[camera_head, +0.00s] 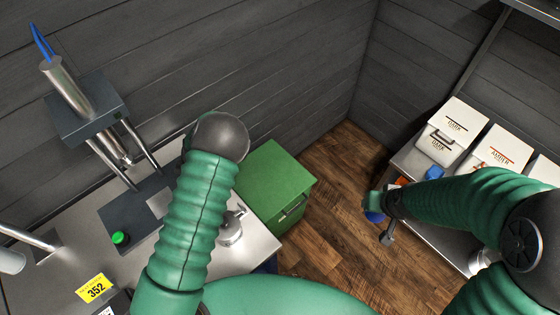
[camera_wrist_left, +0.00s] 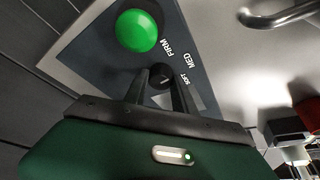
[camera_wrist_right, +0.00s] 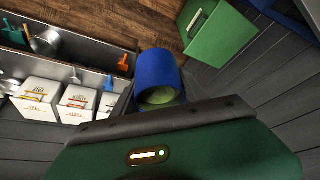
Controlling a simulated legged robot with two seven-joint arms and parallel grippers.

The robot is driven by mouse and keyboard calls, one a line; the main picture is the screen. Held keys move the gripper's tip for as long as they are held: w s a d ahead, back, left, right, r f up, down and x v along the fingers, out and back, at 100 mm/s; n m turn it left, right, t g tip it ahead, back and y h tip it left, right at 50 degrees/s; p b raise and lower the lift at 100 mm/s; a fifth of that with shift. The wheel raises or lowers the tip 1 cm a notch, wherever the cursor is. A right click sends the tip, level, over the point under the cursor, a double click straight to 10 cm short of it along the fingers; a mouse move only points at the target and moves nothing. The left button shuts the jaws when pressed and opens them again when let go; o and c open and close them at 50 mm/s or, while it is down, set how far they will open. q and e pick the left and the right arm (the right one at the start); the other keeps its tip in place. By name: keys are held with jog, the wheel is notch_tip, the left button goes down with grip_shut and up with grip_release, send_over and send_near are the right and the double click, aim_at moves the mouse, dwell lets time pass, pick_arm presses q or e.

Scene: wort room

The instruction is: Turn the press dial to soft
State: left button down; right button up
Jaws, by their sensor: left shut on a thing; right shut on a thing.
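The press dial (camera_wrist_left: 161,77) is a small dark knob on a grey panel (camera_wrist_left: 100,62) in the left wrist view, with FIRM, MED and SOFT printed around it. My left gripper (camera_wrist_left: 160,86) is shut on the dial, one finger on either side. The pointer is too small and dark to read surely. In the head view my left arm hides the dial and gripper. The press (camera_head: 88,108) stands at the left. My right gripper (camera_wrist_right: 157,98) is shut on a blue cylindrical container (camera_wrist_right: 156,70), also partly visible in the head view (camera_head: 374,216), off the bench.
A yellow 352 label (camera_head: 94,288) lies at the bench front. A green bin (camera_head: 272,188) stands beyond the bench. White labelled boxes (camera_head: 452,133) stand on the right-hand table. Wooden floor (camera_head: 330,240) lies between.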

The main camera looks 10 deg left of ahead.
pick_arm(q)
jog(key=m+t+b, duration=0.1)
jog(key=m, duration=0.3)
jog(key=shift+m+t, duration=0.3)
jog(key=shift+t, duration=0.1)
pick_arm(e)
jog(key=shift+f, duration=0.75)
pick_arm(q)
jog(key=m+b, duration=0.1)
jog(key=m, duration=0.1)
jog(key=m+t+b, duration=0.1)
jog(key=m, duration=0.1)
jog(key=shift+s+a+t+h, duration=0.1)
jog(key=shift+t+h, duration=0.2)
jog(key=shift+h, duration=0.1)
pick_arm(e)
notch_tip(320, 180, down, 2)
jog(key=shift+f, duration=0.1)
pick_arm(q)
jog(key=m+b, duration=0.1)
jog(key=m, duration=0.1)
jog(key=shift+r+m+t+h, duration=0.1)
jog(key=shift+m+t+h, duration=0.2)
jog(key=shift+m+t, duration=0.1)
jog(key=shift+s+a+m+h+b, duration=0.1)
jog(key=shift+m+h+b, duration=0.3)
jog(key=shift+m, duration=0.8)
pick_arm(e)
jog(key=shift+f, duration=0.55)
